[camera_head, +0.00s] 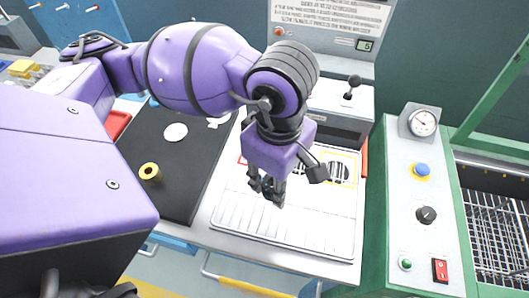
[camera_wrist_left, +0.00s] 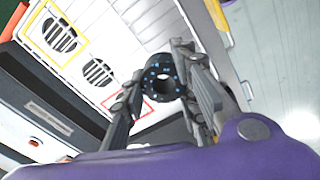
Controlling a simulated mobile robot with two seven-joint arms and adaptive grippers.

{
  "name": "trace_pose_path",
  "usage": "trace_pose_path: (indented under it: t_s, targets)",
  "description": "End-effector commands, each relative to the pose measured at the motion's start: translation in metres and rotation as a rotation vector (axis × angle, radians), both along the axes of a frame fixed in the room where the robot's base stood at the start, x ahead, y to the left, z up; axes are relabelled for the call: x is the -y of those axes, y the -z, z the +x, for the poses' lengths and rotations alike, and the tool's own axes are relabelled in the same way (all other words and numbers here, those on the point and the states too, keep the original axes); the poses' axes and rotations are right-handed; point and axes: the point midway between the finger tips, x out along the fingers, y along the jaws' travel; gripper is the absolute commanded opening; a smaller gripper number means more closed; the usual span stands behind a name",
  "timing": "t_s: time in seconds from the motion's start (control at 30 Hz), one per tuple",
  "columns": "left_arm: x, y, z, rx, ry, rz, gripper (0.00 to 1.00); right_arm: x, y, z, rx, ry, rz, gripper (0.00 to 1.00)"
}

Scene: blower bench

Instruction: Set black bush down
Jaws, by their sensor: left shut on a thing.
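My left gripper (camera_head: 267,192) hangs fingers down over the white panel at the front of the bench. In the left wrist view, the fingers of my left gripper (camera_wrist_left: 161,80) are shut on the black bush (camera_wrist_left: 149,80), a dark ring with a central hole and small blue dots on its face. The bush is held at the fingertips; the gap below it is hard to judge. In the head view the fingers largely hide it. The white panel (camera_head: 325,232) carries dark round grilles and a yellow outlined square (camera_head: 356,160). A red outline (camera_wrist_left: 112,101) shows in the wrist view.
A black mat (camera_head: 187,196) lies left of the panel, with a yellow ring (camera_head: 149,171) and a white disc (camera_head: 175,132) on it. A control box with a gauge (camera_head: 423,123) and buttons stands at right. The panel's front part is clear.

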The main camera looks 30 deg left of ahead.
Motion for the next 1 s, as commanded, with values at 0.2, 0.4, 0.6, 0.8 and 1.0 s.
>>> trace_pose_path:
  t_s: [0.2,0.4,0.6,0.8,1.0]
  targets:
    - [0.007,0.026,0.051,0.004,-0.005,0.002,0.00,-0.004,-0.016,0.023,0.049,-0.002,0.005,0.40]
    - [0.011,0.055,0.075,0.007,-0.002,0.001,0.00,-0.005,-0.013,0.019,0.040,-0.004,0.008,0.40]
    - [0.012,0.066,0.084,0.008,-0.001,0.001,0.00,-0.003,-0.010,0.012,0.026,-0.004,0.006,0.40]
    - [0.012,0.093,0.086,0.005,-0.001,0.001,0.00,-0.002,-0.008,0.007,0.016,-0.003,0.003,0.40]
    - [0.012,0.100,0.087,0.010,0.000,0.002,0.00,-0.002,-0.008,0.006,0.016,-0.004,0.004,0.40]
